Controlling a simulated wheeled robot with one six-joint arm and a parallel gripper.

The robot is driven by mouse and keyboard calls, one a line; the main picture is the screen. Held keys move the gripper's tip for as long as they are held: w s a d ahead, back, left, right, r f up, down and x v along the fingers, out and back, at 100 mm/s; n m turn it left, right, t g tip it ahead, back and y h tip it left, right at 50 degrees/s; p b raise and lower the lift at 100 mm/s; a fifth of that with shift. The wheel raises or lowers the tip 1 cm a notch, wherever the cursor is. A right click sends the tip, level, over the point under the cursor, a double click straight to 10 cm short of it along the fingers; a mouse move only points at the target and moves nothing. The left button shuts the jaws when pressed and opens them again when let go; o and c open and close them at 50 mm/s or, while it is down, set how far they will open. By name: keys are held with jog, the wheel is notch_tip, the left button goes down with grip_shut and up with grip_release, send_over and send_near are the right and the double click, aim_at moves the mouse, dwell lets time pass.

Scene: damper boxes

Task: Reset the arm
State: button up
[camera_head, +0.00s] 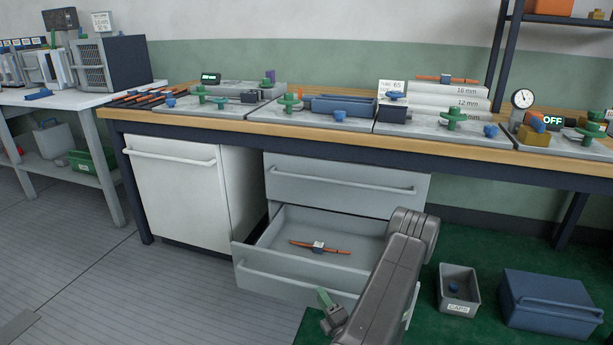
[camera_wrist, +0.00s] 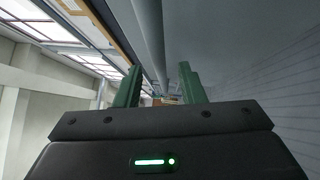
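My gripper (camera_head: 325,300) is low in front of the open lower drawer, at the end of my grey arm, which comes in from the bottom of the head view. In the wrist view my gripper (camera_wrist: 160,82) shows two green fingers standing apart with nothing held between them. An orange strip with a small grey-and-white middle part (camera_head: 319,247) lies on the floor of the open drawer (camera_head: 275,277), behind and apart from the gripper.
The upper drawer (camera_head: 340,187) is shut, and so is the white cabinet door (camera_head: 180,190). The bench (camera_head: 320,138) above carries several grey plates with green and blue knobs. A caps bin (camera_head: 459,290) and a blue box (camera_head: 550,305) stand on the green mat to the right. The floor at left is clear.

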aim_at(315, 286)
jog(key=shift+b+x, duration=0.35)
jog(key=shift+x, duration=1.9)
